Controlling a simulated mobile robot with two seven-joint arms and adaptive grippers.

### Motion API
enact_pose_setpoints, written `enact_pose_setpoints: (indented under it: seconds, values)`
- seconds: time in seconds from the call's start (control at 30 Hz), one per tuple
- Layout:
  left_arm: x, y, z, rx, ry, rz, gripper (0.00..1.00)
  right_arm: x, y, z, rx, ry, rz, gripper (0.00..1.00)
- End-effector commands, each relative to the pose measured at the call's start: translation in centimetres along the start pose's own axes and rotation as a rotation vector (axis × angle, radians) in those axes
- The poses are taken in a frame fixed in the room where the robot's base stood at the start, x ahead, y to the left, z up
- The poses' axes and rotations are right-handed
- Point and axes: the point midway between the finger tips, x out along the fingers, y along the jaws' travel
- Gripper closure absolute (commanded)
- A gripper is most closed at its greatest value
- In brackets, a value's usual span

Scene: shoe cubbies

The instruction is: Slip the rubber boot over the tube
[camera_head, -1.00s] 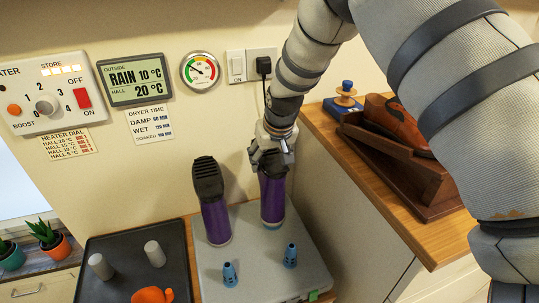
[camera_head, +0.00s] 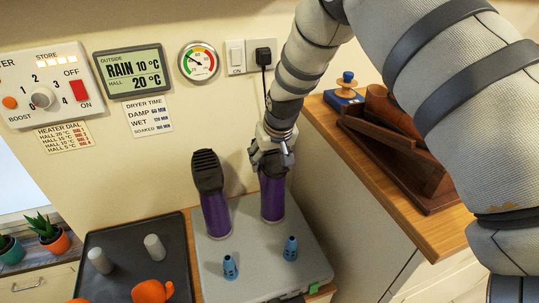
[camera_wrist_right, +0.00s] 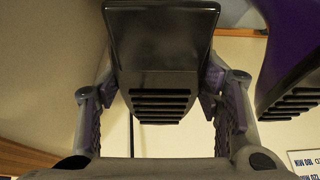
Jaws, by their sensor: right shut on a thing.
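A purple rubber boot (camera_head: 272,197) with a dark sole stands upside down at the back right of the grey dryer box (camera_head: 262,262). Its opening is down at the box top, and no tube shows below it. My right gripper (camera_head: 271,157) is shut on its sole end from above. In the right wrist view the black sole (camera_wrist_right: 158,60) sits between the fingers. A second purple boot (camera_head: 214,208) stands upside down to its left. Two short blue tubes, left (camera_head: 230,267) and right (camera_head: 291,248), stand bare at the front of the box. My left gripper is out of view.
A black tray (camera_head: 120,240) to the left holds two grey pegs (camera_head: 100,260) (camera_head: 155,247) and an orange item (camera_head: 152,291). The wall is close behind, with a plugged cord (camera_head: 264,75).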

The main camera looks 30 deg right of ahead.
Motion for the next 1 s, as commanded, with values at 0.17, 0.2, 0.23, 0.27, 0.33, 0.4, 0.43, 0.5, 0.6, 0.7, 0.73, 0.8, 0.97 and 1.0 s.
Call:
enact_pose_setpoints:
  seconds: [0.17, 0.2, 0.23, 0.27, 0.33, 0.4, 0.43, 0.5, 0.6, 0.7, 0.73, 0.8, 0.97, 1.0]
  values:
    - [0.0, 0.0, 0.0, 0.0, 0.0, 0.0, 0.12, 0.0, 0.0, 0.0, 0.0, 0.002, 0.0, 0.17]
    - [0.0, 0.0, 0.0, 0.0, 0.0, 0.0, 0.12, 0.0, 0.0, 0.0, 0.0, 0.002, 0.0, 0.17]
    - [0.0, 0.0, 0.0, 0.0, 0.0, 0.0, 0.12, 0.0, 0.0, 0.0, 0.0, 0.002, 0.0, 0.17]
    - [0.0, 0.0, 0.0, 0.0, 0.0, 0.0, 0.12, 0.0, 0.0, 0.0, 0.0, 0.002, 0.0, 0.17]
    - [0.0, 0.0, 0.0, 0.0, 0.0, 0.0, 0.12, 0.1, 0.0, 0.0, 0.0, 0.001, 0.0, 0.17]
    - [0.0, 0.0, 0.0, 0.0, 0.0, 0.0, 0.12, 0.1, 0.0, 0.0, 0.0, 0.001, 0.0, 0.17]
    - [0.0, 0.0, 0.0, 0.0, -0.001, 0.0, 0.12, 0.1, 0.0, 0.1, 0.0, -0.001, 0.0, 0.17]
    - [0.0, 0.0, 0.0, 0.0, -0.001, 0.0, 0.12, -0.2, 0.0, 0.0, 0.0, 0.0, 0.0, 0.17]
    - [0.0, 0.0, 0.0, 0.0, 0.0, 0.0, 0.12, -2.0, -0.1, -0.1, 0.0, 0.004, -0.001, 0.17]
    - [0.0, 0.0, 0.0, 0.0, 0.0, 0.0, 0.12, -4.8, 0.0, -0.1, 0.0, 0.006, -0.001, 0.17]
    - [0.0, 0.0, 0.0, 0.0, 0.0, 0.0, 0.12, -5.7, 0.0, -0.1, 0.0, 0.005, -0.001, 0.17]
    - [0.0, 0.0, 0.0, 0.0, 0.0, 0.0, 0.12, -7.6, 0.0, -0.1, 0.0, 0.006, -0.001, 0.17]
    - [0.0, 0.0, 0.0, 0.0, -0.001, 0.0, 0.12, -10.8, 0.0, -0.1, 0.0, 0.004, -0.001, 0.17]
    - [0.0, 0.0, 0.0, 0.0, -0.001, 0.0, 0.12, -11.2, 0.0, 0.0, 0.0, 0.003, -0.001, 0.17]
